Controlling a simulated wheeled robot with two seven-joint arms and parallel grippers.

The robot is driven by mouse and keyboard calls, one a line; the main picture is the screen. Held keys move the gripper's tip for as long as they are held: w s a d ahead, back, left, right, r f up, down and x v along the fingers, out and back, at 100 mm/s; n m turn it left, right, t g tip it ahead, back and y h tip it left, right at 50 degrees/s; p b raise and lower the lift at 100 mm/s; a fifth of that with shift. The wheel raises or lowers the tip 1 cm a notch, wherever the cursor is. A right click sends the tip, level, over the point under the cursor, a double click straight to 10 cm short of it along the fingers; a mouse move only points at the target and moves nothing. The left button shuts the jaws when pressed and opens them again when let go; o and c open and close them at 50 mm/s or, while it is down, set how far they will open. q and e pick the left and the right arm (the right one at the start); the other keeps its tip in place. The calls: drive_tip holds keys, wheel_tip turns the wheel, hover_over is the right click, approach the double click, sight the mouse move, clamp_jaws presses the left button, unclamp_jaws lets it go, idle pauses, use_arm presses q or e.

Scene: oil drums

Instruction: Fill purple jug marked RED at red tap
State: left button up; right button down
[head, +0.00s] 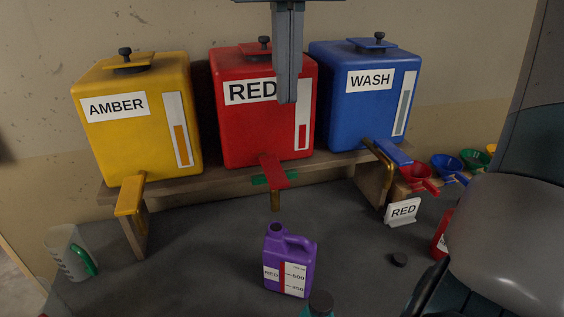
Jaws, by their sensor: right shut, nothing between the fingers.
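The purple jug (303,249), labelled RED with volume marks, stands upright on the dark bench. A red strip runs beside its marks; I cannot tell if it shows a liquid level. Its dark mouth (275,228) is open, just below the brass spout (275,201) of the red tap (272,170) in this view. No stream shows between them. The red drum (235,130), marked RED, stands on the wooden shelf behind. My right gripper (287,98) hangs from the top edge, fingers down, in front of the red drum, shut and empty. My left gripper is out of view.
An amber drum (145,140) and a blue WASH drum (350,120) flank the red one. A beaker (68,255) stands left. A teal bottle (320,303) is in front.

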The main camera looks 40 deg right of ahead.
sight(285, 184)
drive_tip(key=shift+w+f, duration=0.1)
wheel_tip(285, 184, down, 14)
drive_tip(key=p, duration=0.5)
idle(0.4)
